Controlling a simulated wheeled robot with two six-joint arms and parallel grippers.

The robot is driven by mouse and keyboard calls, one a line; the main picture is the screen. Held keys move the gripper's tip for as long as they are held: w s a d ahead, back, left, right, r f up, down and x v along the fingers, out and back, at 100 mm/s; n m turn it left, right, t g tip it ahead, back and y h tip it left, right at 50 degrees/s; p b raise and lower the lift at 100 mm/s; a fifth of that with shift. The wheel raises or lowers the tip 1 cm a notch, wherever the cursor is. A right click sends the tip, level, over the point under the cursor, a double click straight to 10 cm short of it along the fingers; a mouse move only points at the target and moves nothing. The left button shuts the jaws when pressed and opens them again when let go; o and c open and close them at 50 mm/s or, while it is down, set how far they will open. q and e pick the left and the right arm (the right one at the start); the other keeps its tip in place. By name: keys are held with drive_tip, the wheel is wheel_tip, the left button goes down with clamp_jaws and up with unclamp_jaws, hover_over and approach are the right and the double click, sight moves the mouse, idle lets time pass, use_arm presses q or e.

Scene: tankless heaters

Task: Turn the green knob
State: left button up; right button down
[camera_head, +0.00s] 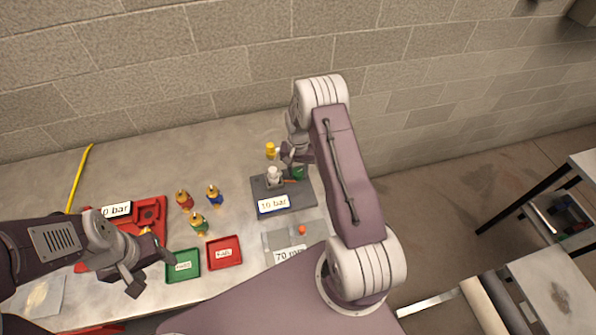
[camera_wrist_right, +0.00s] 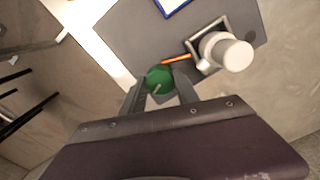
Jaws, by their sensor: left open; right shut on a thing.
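The green knob (camera_wrist_right: 159,79) sits at the edge of a grey base plate (camera_wrist_right: 120,32) in the right wrist view. My right gripper (camera_wrist_right: 160,88) is shut on it, with one finger on each side. In the head view the green knob (camera_head: 298,172) shows partly behind my right gripper (camera_head: 290,155). A white fitting (camera_wrist_right: 226,53) stands beside it on the grey plate, with an orange strip (camera_wrist_right: 176,59) between them. The plate carries a "10 bar" label (camera_head: 273,204). My left gripper (camera_head: 135,275) is open and empty above the front left of the table.
Several coloured fittings (camera_head: 199,222) stand in the middle of the table (camera_head: 235,170). A green tray (camera_head: 183,265), a red tray (camera_head: 225,252) and a red fixture (camera_head: 150,212) lie to the left. A lighter plate (camera_head: 280,238) labelled "70" lies in front. A block wall rises behind.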

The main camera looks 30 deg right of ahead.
sight(298, 172)
drive_tip(key=shift+w+d+r, duration=0.1)
drive_tip(key=shift+w+r, duration=0.1)
drive_tip(key=shift+w, duration=0.1)
drive_tip(key=c, duration=0.9)
unclamp_jaws()
drive_tip(key=shift+s+f, duration=0.1)
drive_tip(key=shift+s, duration=0.05)
wheel_tip(298, 172, up, 9)
drive_tip(key=shift+b, duration=1.25)
